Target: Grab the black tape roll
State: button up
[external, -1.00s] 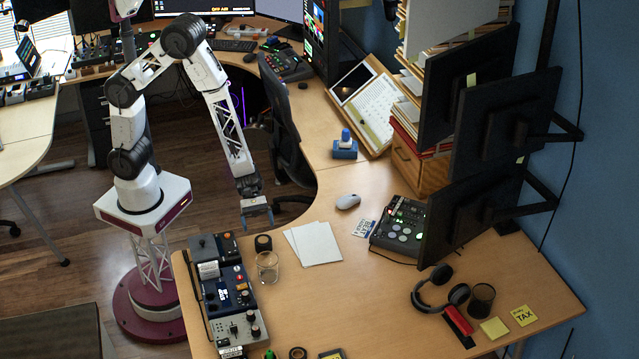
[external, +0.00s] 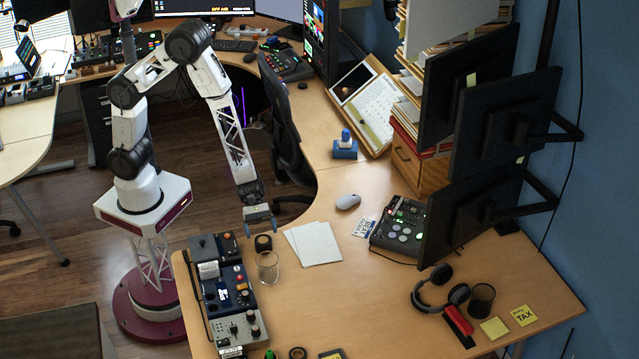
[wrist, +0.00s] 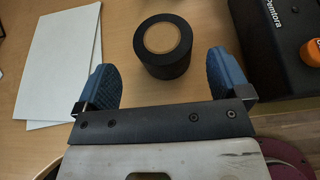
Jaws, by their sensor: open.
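A black tape roll (external: 263,243) lies flat on the desk between the white papers and the console with knobs. In the wrist view the black tape roll (wrist: 163,47) shows its tan core from above, just beyond the fingertips and between their lines, closer to the right finger. My gripper (external: 260,222) hangs just behind and above the roll in the external view. In the wrist view my gripper (wrist: 165,82) has its two blue fingers wide apart with nothing between them. Another dark roll (external: 297,353) lies at the front edge of the desk.
A clear glass (external: 267,266) stands right in front of the roll. The console (external: 226,290) is to its left, and white papers (external: 313,243) lie to its right. The desk's middle (external: 350,290) is clear.

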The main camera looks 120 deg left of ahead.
aim_at(262, 236)
dwell(0.3)
jog(key=shift+x, duration=2.65)
jog(key=shift+s+d+r, duration=0.15)
jog(key=c, duration=1)
jog(key=shift+r, duration=0.15)
jog(key=shift+r, duration=4.85)
